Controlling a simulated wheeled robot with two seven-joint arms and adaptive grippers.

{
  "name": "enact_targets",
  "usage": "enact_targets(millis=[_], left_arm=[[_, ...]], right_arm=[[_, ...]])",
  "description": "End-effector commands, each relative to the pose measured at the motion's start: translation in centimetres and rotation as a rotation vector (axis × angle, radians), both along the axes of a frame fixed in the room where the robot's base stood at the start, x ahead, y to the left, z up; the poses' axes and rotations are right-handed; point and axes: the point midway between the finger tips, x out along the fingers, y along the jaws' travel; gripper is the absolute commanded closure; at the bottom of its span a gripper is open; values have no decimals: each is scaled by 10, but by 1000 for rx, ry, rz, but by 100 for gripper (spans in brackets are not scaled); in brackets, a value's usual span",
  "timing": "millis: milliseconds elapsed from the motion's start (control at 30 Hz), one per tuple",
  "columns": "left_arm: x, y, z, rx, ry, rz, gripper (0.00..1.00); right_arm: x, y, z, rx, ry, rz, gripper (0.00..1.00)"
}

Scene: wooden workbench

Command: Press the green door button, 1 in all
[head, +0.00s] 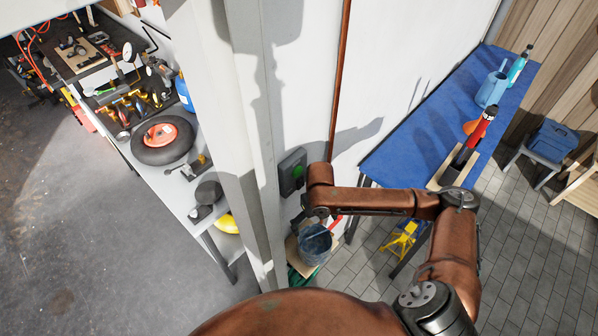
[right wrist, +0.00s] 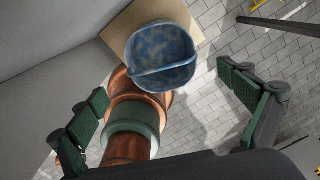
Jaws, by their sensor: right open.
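The green door button (head: 298,171) sits on a dark grey box (head: 287,185) on the white wall, in the middle of the head view. The right gripper is mostly hidden in the head view. In the right wrist view my right gripper (right wrist: 160,82) is open, its green-padded fingers wide apart with nothing held. The button is not in that view. My left gripper is not in view.
A blue-topped table (head: 405,150) stands at the right. A white pillar (head: 215,110) and a cluttered shelf with a wheel (head: 163,140) are at the left.

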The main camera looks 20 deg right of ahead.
Motion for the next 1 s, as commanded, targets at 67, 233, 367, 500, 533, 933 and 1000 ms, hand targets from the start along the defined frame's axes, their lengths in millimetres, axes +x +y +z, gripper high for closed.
enact_targets(millis=[67, 233, 367, 500, 533, 933, 1000], left_arm=[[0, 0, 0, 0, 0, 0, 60], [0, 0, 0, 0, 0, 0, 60], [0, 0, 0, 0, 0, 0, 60], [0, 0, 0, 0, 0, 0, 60], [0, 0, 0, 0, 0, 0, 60], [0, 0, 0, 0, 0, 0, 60], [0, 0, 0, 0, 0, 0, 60]], right_arm=[[0, 0, 0, 0, 0, 0, 12], [0, 0, 0, 0, 0, 0, 24], [0, 0, 0, 0, 0, 0, 33], [0, 0, 0, 0, 0, 0, 43], [0, 0, 0, 0, 0, 0, 45], [0, 0, 0, 0, 0, 0, 72], [0, 0, 0, 0, 0, 0, 77]])
